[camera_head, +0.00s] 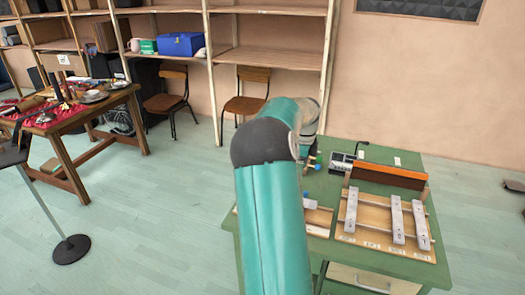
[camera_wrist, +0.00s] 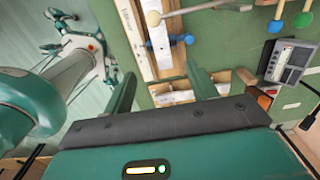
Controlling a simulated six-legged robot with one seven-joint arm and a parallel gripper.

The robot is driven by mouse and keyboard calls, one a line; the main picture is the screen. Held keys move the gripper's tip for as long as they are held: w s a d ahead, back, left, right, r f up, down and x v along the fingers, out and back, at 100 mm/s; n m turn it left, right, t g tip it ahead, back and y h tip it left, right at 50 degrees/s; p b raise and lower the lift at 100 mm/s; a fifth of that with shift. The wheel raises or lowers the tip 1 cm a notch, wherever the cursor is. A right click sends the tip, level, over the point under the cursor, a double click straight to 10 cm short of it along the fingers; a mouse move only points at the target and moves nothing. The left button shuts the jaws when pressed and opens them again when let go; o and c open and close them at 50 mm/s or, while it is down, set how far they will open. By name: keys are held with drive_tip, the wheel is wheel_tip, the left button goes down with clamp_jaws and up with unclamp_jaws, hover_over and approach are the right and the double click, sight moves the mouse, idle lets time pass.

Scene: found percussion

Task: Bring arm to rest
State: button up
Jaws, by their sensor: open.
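My teal arm rises through the middle of the head view and bends over the green table (camera_head: 385,266). My gripper (camera_wrist: 160,72) shows in the wrist view with its two dark green fingers spread apart and nothing held between them. It points toward the table top, near a pale bar (camera_wrist: 160,55) on a wooden board. In the head view the arm hides the gripper's fingers. The same table carries a wooden board with several pale metal bars (camera_head: 397,220), right of my arm.
Mallets with coloured heads (camera_wrist: 187,39) lie near the fingers. A wooden table (camera_head: 125,97) and a black stand (camera_head: 72,249) are at left. Floor between is clear.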

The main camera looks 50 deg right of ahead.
drive_tip(key=w+a+r+n+t, duration=0.1)
drive_tip(key=a+r+n, duration=0.35)
drive_tip(key=a, duration=0.55)
drive_tip(key=w+a+r+n+t, duration=0.1)
drive_tip(key=a+r+n, duration=0.4)
drive_tip(key=a, duration=0.5)
drive_tip(key=w+a+r+n+t, duration=0.1)
drive_tip(key=a+r+n, duration=0.2)
drive_tip(key=a+n, duration=0.45)
drive_tip(key=s+a+n+t, duration=0.1)
drive_tip(key=s+a+n, duration=0.3)
drive_tip(key=a, duration=0.4)
drive_tip(key=s+a+n, duration=0.4)
drive_tip(key=a+n, duration=0.1)
drive_tip(key=a, duration=0.2)
drive_tip(key=s+a+f+n+t, duration=0.1)
drive_tip(key=s+a+n, duration=0.3)
drive_tip(key=a, duration=0.4)
drive_tip(key=shift+s+a+n+t, duration=0.2)
drive_tip(key=shift+a+n+t, duration=0.1)
drive_tip(key=shift+n, duration=0.4)
drive_tip(key=c, duration=0.5)
drive_tip(key=shift+s, duration=0.1)
